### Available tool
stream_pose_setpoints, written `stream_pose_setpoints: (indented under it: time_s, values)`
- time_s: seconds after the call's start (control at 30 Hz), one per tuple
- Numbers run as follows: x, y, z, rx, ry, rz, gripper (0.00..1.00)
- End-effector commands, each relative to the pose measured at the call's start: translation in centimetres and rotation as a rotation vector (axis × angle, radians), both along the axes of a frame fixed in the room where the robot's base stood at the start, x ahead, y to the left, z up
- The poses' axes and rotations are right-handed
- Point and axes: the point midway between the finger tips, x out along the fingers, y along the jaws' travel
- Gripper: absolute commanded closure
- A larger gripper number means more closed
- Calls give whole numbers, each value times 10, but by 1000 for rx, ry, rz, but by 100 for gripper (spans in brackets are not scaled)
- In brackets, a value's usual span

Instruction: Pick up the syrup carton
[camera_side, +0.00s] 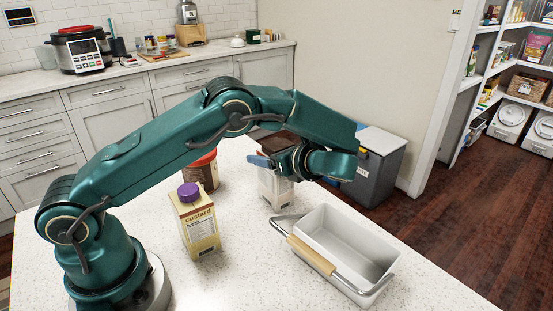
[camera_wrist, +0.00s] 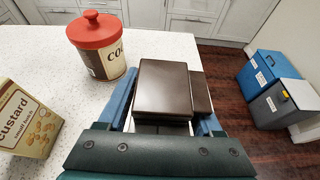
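No carton with a readable syrup label shows. My gripper (camera_wrist: 166,110) points down over a pale container (camera_side: 276,190) with a dark brown top (camera_wrist: 164,88). In the wrist view its blue fingers are wide apart, one on each side of this top. I cannot tell whether they touch the container. In the side view the gripper hides much of the container, and its label cannot be read. A yellow custard carton (camera_side: 197,222) with a purple cap stands upright to the left; it also shows in the wrist view (camera_wrist: 22,118).
A brown canister with a red lid (camera_side: 203,168) stands behind the custard carton; it shows nearer in the wrist view (camera_wrist: 99,48). An empty white basket (camera_side: 345,245) with a wooden handle stands at the right. The counter's front middle is clear. Grey and blue bins stand beyond the counter.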

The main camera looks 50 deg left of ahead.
Motion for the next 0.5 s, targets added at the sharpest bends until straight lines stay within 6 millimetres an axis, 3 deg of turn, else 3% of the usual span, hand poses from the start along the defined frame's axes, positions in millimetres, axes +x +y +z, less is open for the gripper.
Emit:
stream_pose_setpoints:
  time_s: [0.03,0.13,0.17,0.5]
  values:
    - [0,0,0,0,0,0,56]
    - [0,0,0,0,0,0,94]
    - [0,0,0,0,0,0,100]
    - [0,0,3,2,-2,0,100]
